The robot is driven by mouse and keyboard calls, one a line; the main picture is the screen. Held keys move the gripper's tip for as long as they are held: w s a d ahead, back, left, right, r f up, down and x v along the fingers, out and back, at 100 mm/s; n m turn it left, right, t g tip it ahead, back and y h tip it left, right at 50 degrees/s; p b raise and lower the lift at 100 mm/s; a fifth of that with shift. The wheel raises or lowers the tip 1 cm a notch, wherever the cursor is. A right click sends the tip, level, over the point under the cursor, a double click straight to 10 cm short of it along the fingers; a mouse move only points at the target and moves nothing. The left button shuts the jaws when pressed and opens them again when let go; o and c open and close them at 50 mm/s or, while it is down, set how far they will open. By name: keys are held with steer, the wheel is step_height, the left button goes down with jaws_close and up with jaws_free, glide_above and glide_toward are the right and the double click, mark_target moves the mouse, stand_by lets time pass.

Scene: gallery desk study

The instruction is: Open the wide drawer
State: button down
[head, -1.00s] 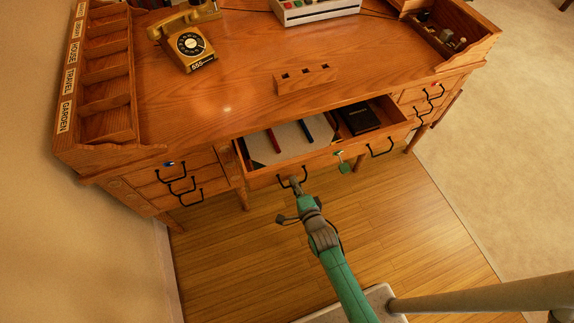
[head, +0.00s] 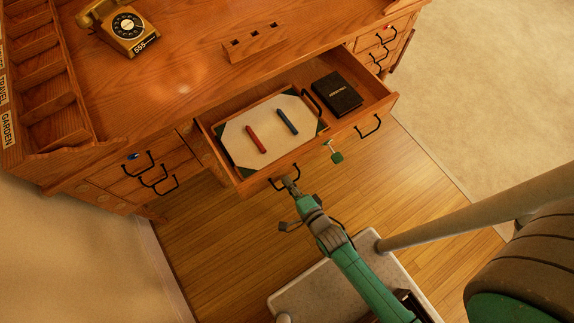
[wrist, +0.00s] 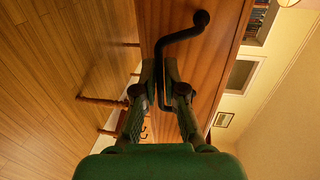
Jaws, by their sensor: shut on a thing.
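The wide drawer (head: 275,165) stands well out from the middle of the wooden desk. Its front has two black bar handles, the left handle (head: 285,180) and the right handle (head: 370,127). My gripper (head: 289,183) is shut on the left handle. In the wrist view my two fingers (wrist: 164,88) close around the black handle (wrist: 180,35) against the wooden drawer front. Inside the drawer lie a pale blotter pad (head: 240,140) with dark corners, a red stick (head: 255,138), a blue stick (head: 287,121) and a black book (head: 337,93).
A key with a green tag (head: 336,157) hangs at the drawer front. Smaller drawers with black handles flank it at left (head: 150,170) and right (head: 385,45). A gold telephone (head: 122,26) and a slotted wooden block (head: 253,43) stand on the desktop. Wooden floor (head: 220,250) lies in front.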

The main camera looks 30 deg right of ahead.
steer(key=c, duration=1.2)
jaws_free()
steer(key=shift+a, duration=0.1)
steer(key=shift+c, duration=0.2)
steer(key=shift+s, duration=0.1)
steer(key=s+r, duration=0.2)
steer(key=s, duration=0.9)
steer(key=shift+s+r, duration=0.15)
steer(key=shift+s, duration=0.15)
steer(key=s+r+n, duration=0.6)
steer(key=r+n, duration=0.3)
steer(key=r, duration=0.2)
steer(key=s+r+n+g, duration=0.1)
steer(key=s+r+n, duration=0.5)
steer(key=r+n, duration=0.3)
step_height(320, 180, up, 2)
